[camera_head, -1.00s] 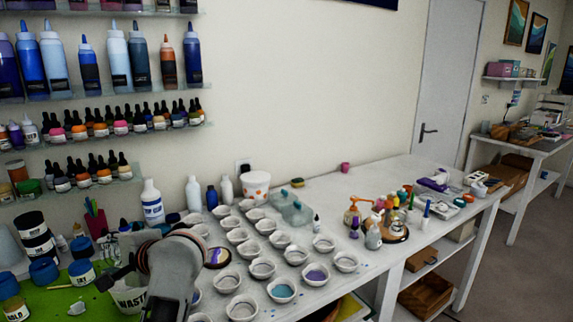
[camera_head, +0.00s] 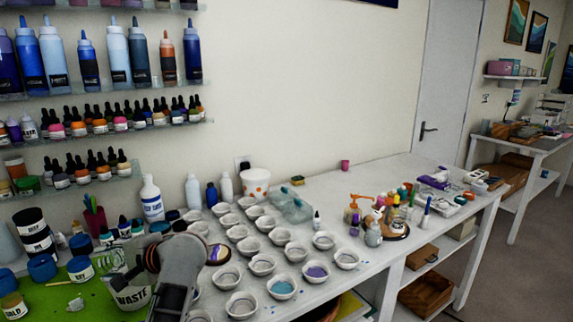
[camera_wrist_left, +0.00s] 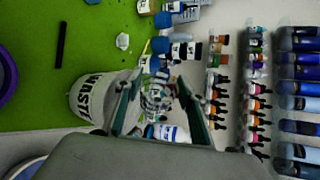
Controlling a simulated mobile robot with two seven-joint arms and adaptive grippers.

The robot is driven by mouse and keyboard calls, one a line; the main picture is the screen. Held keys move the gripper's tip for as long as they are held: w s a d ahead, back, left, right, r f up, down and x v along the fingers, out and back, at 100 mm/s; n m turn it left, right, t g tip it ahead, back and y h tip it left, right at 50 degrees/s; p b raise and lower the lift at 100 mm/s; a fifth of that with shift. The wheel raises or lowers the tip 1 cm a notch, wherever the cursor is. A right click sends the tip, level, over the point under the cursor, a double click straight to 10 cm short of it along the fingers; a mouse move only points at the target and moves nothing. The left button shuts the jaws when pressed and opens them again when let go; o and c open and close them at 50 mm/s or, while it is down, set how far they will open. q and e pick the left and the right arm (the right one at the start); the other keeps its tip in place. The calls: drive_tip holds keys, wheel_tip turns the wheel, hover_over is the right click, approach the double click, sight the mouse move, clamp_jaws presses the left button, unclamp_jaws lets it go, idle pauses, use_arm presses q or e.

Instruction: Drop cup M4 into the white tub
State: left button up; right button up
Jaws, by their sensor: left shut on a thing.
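My left gripper (camera_head: 118,262) comes in from the left and is shut on a small clear cup (camera_head: 108,260). In the left wrist view the cup (camera_wrist_left: 158,95) sits between the two fingers of the gripper (camera_wrist_left: 158,82). I cannot read an M4 mark on it. The white tub (camera_head: 132,299), marked WASTE, stands on the green mat right below the gripper in the head view. In the left wrist view the tub (camera_wrist_left: 88,98) is just left of the fingers. The cup appears above and near its rim; the tub's inside is mostly hidden. My right gripper is out of view.
Blue-lidded jars (camera_head: 80,269) stand left of the tub on the green mat (camera_head: 60,292). A white bottle (camera_head: 152,200) stands behind the arm. Many white bowls (camera_head: 242,304) fill the table to the right. Shelves of bottles line the wall.

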use_arm(q)
drive_tip(key=shift+f, duration=0.15)
drive_tip(key=o, duration=1.2)
wheel_tip(320, 180, up, 10)
drive_tip(key=shift+r, duration=0.1)
